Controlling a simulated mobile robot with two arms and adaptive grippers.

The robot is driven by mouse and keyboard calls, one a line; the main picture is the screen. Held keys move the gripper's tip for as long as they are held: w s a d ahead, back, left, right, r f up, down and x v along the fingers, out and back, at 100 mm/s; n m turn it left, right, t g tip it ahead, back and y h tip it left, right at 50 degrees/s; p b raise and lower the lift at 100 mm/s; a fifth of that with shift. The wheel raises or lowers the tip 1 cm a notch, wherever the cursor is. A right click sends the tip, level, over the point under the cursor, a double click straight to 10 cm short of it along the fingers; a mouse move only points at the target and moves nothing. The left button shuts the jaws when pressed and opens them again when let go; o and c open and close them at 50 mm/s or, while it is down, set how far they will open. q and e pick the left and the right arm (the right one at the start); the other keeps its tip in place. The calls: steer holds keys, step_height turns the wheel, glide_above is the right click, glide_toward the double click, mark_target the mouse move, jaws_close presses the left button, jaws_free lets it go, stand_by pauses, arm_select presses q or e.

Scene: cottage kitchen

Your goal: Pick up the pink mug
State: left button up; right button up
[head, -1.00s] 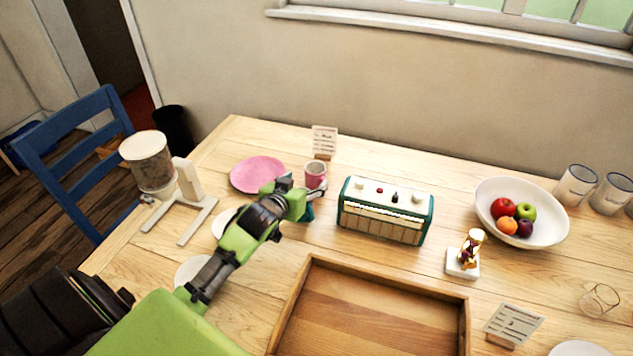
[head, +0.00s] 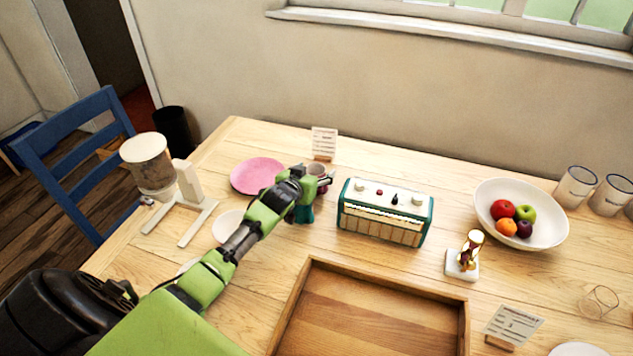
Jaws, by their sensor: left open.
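The pink mug (head: 317,169) stands on the wooden table, just right of the pink plate, mostly hidden behind my gripper; its rim shows. My left gripper (head: 320,182) is open at the near side of the mug. I cannot tell whether its fingers touch the mug or are around it. My right gripper is not in view.
A teal object (head: 305,213) is partly hidden under my left gripper. A pink plate (head: 256,175) lies left, a small card (head: 323,141) stands behind, and a green radio (head: 386,211) stands right. A wooden tray (head: 376,310) lies in front. A fruit bowl (head: 549,232) is farther right.

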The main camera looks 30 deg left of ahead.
arm_select(q)
steer(key=shift+w, duration=0.2)
steer(key=c, duration=1.4)
steer(key=shift+o, duration=0.2)
steer(key=shift+r, duration=0.15)
